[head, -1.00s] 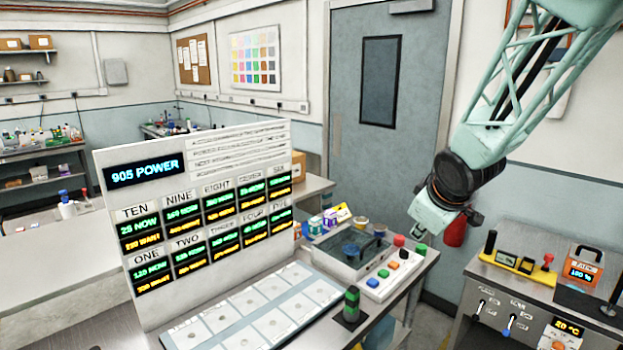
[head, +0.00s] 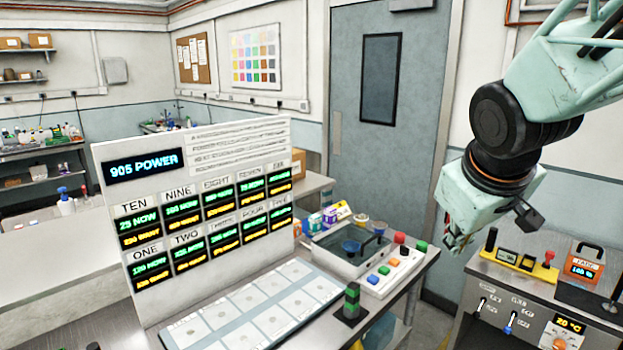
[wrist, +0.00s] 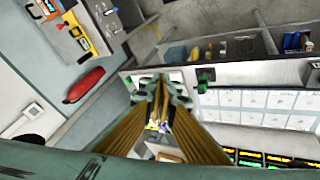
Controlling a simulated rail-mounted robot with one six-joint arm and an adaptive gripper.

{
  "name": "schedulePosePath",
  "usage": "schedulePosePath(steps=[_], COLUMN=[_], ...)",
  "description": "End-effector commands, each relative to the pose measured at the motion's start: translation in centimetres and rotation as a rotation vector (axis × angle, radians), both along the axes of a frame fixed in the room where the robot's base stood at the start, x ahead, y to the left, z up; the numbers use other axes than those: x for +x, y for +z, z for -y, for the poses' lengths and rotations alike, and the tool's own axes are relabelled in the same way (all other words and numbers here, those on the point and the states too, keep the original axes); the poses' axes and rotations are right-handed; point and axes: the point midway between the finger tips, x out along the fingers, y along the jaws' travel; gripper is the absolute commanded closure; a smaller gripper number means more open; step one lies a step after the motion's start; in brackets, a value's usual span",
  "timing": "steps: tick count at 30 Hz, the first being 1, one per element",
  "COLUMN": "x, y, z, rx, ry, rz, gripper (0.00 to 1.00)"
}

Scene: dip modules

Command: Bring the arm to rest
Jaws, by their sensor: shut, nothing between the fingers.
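The arm comes in from the upper right of the head view.
A display board (head: 200,200) with lit readouts stands behind a panel of pale tiles (head: 255,305). A button box (head: 388,275) sits beside a tray (head: 350,245). The lever bench (head: 490,310) stands at lower right. A red object (wrist: 86,85) shows in the wrist view.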

Motion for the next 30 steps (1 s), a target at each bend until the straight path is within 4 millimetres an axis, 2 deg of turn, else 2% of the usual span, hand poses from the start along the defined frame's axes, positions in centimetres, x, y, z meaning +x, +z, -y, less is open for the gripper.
schedulePosePath(steps=[14,30], x=[-10.0,-21.4], y=[1.0,0.5], z=[-1.7,-4.8], rx=[0.099,0.228], ry=[-0.129,-0.243], rz=[-0.051,-0.125], gripper=[1.0,1.0])
